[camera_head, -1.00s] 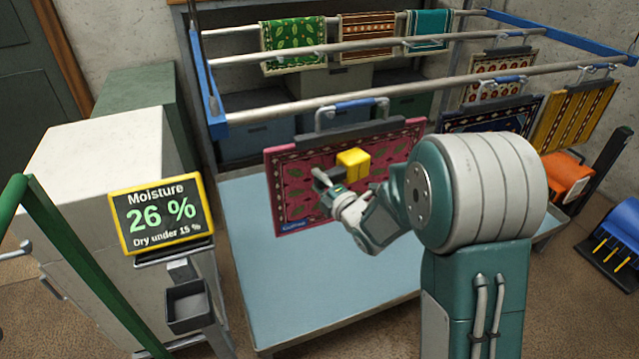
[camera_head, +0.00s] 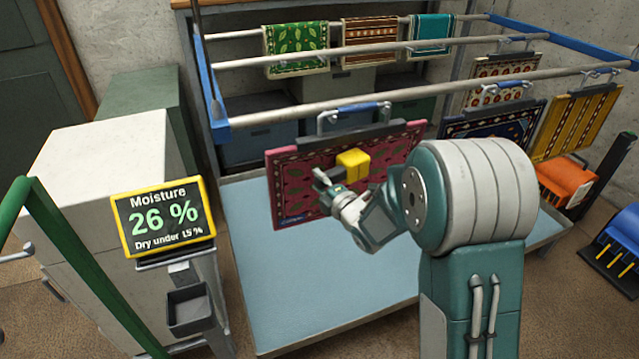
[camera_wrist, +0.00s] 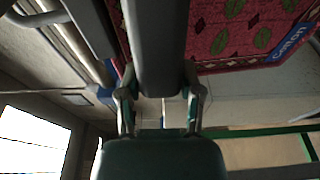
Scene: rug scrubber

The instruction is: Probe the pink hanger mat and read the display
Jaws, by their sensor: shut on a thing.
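The pink hanger mat (camera_head: 290,190), with green leaf shapes and a dark border, hangs from a clamp hanger with a blue grip (camera_head: 358,108) on the front rail. My gripper (camera_head: 335,182) is shut on a yellow probe (camera_head: 353,164), held in front of the mat. I cannot tell whether its tip touches the mat. In the wrist view the mat (camera_wrist: 235,35) fills the upper right, close by. The display (camera_head: 163,215), yellow-framed, stands at the left and reads "Moisture 26 %" and "Dry under 15 %". An empty dark holder (camera_head: 188,310) sits below it.
Several other mats hang nearby: blue (camera_head: 495,125), yellow striped (camera_head: 572,125), and a green one (camera_head: 296,48) at the back. A light blue tray (camera_head: 260,270) lies under the rack. A white cabinet (camera_head: 95,165) and a green bar (camera_head: 75,255) stand at the left.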

